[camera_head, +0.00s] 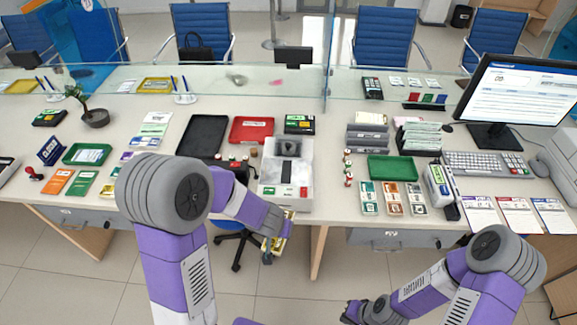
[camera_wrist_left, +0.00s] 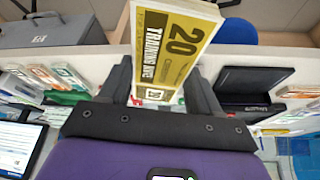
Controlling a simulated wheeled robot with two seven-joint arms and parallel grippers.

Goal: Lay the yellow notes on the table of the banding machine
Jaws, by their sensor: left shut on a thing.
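The bundle of yellow notes (camera_wrist_left: 172,45), marked 20, is clamped between the fingers of my left gripper (camera_wrist_left: 160,80) in the left wrist view. In the head view the notes show as a small yellow patch (camera_head: 284,236) at the end of my left gripper (camera_head: 274,242), in front of the counter's front edge. The grey-white banding machine (camera_head: 287,171) stands on the counter just beyond; the notes are apart from it. My left arm hides some of the counter left of it. My right gripper (camera_head: 352,312) is low in the head view, away from the counter; its fingers are too small to read.
A black tray (camera_head: 204,136) and a red tray (camera_head: 251,130) lie behind and left of the machine. Small stamps (camera_head: 348,168) and a green tray (camera_head: 392,168) stand to its right. A glass screen (camera_head: 200,80) runs along the back of the counter.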

